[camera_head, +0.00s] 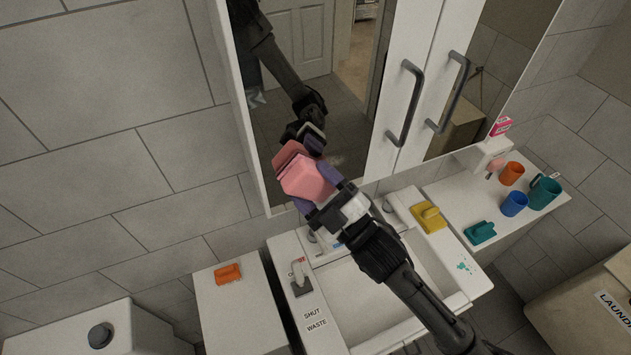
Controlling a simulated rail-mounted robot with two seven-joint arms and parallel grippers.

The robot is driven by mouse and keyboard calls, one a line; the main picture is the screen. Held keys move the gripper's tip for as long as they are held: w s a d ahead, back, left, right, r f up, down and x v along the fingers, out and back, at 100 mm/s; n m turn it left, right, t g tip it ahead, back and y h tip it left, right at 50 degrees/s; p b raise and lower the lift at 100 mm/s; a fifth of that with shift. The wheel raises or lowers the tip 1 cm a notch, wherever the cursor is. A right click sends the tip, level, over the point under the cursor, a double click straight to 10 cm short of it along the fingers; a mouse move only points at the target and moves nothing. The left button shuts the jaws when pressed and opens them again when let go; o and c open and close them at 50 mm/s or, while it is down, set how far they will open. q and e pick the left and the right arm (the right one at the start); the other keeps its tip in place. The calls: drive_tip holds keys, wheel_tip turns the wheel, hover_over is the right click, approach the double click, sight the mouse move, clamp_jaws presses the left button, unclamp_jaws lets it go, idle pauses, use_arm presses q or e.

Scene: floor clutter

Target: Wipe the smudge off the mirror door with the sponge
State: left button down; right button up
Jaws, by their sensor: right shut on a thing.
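My right gripper (316,189) is shut on a pink sponge (304,177) with its purple-tipped fingers. It holds the sponge up at the lower part of the left mirror door (345,110). The sponge's reflection shows right behind it, and I cannot tell whether the sponge touches the glass. A faint pale patch, perhaps the smudge (336,158), shows on the mirror just right of the sponge. The sponge and gripper hide part of the door's lower edge. My left gripper is not in view.
The sink (345,290) lies below, with a yellow sponge-like block (428,217) on its rim. A shelf on the right holds an orange cup (511,174), a blue cup (514,204) and a teal mug (544,192). Grey door handles (405,105) stick out right of the mirror.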

drive_tip(key=shift+s+d+p, duration=0.3)
drive_tip(key=shift+s+d, duration=0.05)
drive_tip(key=shift+s, duration=0.3)
drive_tip(key=shift+s+d+p, duration=0.3)
drive_tip(key=shift+s, duration=0.3)
drive_tip(key=shift+s+d+p, duration=0.2)
drive_tip(key=shift+s+d, duration=0.15)
drive_tip(key=shift+s, duration=0.4)
drive_tip(key=shift+s+d+p, duration=0.2)
drive_tip(key=shift+s+d, duration=0.1)
drive_tip(key=shift+s, duration=0.4)
drive_tip(key=shift+s, duration=0.1)
drive_tip(key=s, duration=0.1)
drive_tip(key=s+d, duration=0.1)
drive_tip(key=shift+s+d+p, duration=0.1)
drive_tip(key=shift+s+p, duration=0.2)
drive_tip(key=shift+p, duration=0.1)
drive_tip(key=shift+w, duration=0.1)
drive_tip(key=shift+w+a+b, duration=0.1)
drive_tip(key=shift+w+a, duration=0.35)
drive_tip(key=shift+w, duration=0.6)
drive_tip(key=shift+w+a+b, duration=0.1)
drive_tip(key=shift+w+a, duration=0.4)
drive_tip(key=shift+w, duration=0.5)
drive_tip(key=shift+w+a+b, duration=0.1)
drive_tip(key=shift+w+a, duration=0.35)
drive_tip(key=shift+w, duration=0.6)
